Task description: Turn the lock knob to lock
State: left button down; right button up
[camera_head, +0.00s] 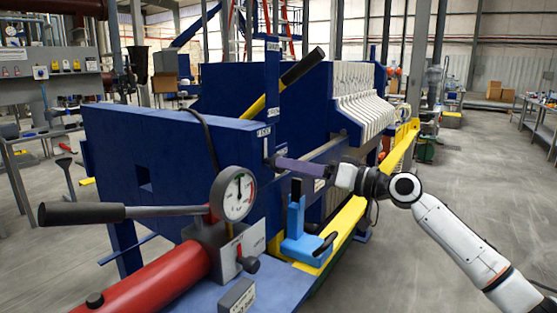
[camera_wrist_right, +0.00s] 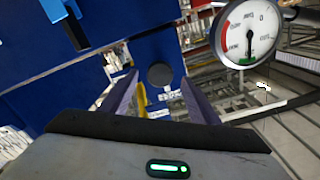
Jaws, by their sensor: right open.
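The lock knob appears to be the small dark round piece (camera_head: 268,161) on the blue press plate, under a white label; I cannot read its setting. In the right wrist view a dark round disc (camera_wrist_right: 160,75) on blue metal lies between the fingers, probably this knob. My right gripper (camera_head: 281,164) reaches in from the right with its purple fingers pointing at the knob. In the right wrist view my right gripper (camera_wrist_right: 157,92) is open, with a finger on each side of the disc. I cannot tell whether they touch it. My left gripper is not in view.
A red hydraulic pump (camera_head: 165,280) with a black-gripped lever (camera_head: 85,213) and a pressure gauge (camera_head: 238,195) stands in front. The gauge also shows in the right wrist view (camera_wrist_right: 250,32). A blue bracket (camera_head: 300,232) stands under my gripper beside a yellow rail (camera_head: 345,222). Floor at right is clear.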

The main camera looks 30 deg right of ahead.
aim_at(273, 162)
jog(key=shift+p+x, duration=0.55)
jog(key=shift+x, duration=2.05)
jog(key=shift+c, duration=0.3)
jog(key=c, duration=1)
